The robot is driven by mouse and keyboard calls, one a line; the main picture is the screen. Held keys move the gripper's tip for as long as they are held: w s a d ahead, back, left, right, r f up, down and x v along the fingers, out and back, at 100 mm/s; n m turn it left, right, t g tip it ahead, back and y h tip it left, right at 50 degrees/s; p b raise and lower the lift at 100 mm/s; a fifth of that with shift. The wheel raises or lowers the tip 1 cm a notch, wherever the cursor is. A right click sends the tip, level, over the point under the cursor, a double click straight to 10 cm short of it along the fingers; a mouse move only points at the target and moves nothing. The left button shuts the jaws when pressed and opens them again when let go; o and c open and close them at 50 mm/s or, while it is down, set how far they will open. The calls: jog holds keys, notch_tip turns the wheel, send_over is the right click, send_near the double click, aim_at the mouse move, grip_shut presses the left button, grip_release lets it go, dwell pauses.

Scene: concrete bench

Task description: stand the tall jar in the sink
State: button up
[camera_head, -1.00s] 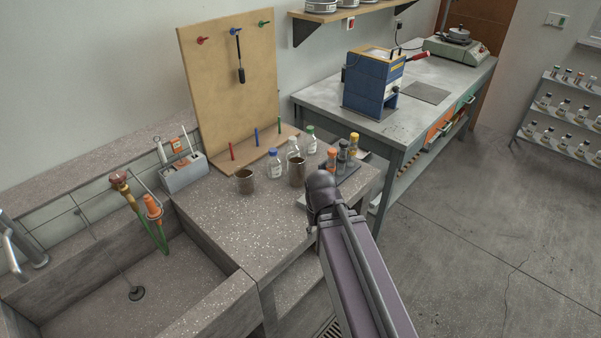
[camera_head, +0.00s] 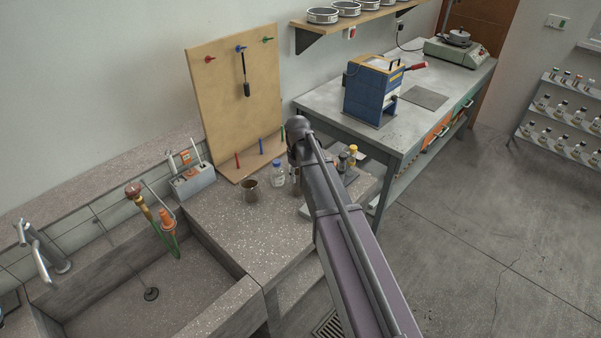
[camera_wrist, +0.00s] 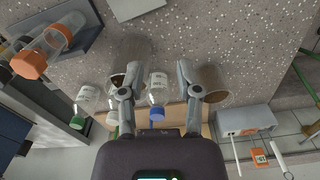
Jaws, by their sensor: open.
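Two brown jars stand on the speckled bench right of the sink (camera_head: 208,313). The right jar (camera_head: 296,186), mostly hidden behind my arm in the head view, looks the taller one; it shows left of centre in the wrist view (camera_wrist: 139,48). The shorter jar (camera_head: 250,190) stands nearer the sink and shows right of centre in the wrist view (camera_wrist: 211,76). My gripper (camera_wrist: 158,70) is open above the bench, its left finger overlapping the taller jar in the picture. A blue-capped bottle (camera_wrist: 157,88) appears between the fingers. Contact cannot be told. My arm hides the gripper in the head view.
Bottles with yellow (camera_head: 353,151) and orange (camera_wrist: 30,64) caps stand on a grey tray. A pegboard (camera_head: 232,110) rises behind the jars. The sink floor looks mostly clear.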

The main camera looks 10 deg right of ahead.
jog(key=w+a+r+n+p, duration=0.1)
jog(key=w+r+n+p, duration=0.1)
jog(key=w, duration=0.6)
notch_tip(320, 180, up, 2)
jog(key=shift+r+p, duration=0.25)
jog(key=shift+p, duration=0.35)
jog(key=shift+f, duration=0.1)
notch_tip(320, 180, down, 8)
jog(key=b, duration=0.8)
jog(key=shift+f+b, duration=0.2)
jog(key=shift+b, duration=0.15)
jog(key=b, duration=0.5)
send_over(293, 195)
jog(key=shift+w+f, duration=0.15)
jog(key=shift+f, duration=1.15)
jog(key=shift+w+f, duration=0.1)
jog(key=shift+f, duration=1.2)
grip_shut()
